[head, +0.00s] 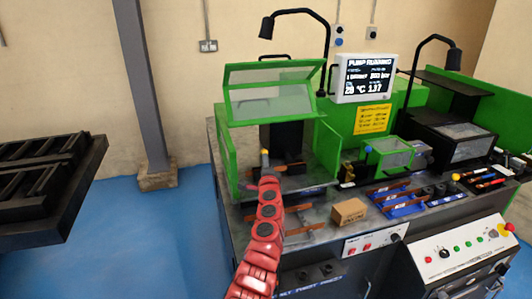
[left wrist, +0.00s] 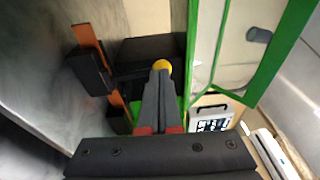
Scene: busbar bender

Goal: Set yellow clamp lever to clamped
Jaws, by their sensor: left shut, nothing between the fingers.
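The yellow clamp lever shows its yellow knob (head: 265,152) inside the green-framed bending bay, and the knob also shows in the left wrist view (left wrist: 161,65). In the left wrist view a dark bar runs from beside the knob to a black block on a copper strip. My red left arm reaches into the bay from the front. My left gripper (left wrist: 160,80) is shut and empty, with its fingertips right at the knob; I cannot tell whether they touch. The gripper hides part of the lever. My right gripper is not in view.
The bay has a raised clear guard (head: 270,101) and green side walls. A cardboard box (head: 348,212) and blue trays (head: 397,200) stand on the bench to the right. The screen (head: 364,78) reads "PUMP RUNNING". A dark rack (head: 45,185) stands at the left, with open blue floor between.

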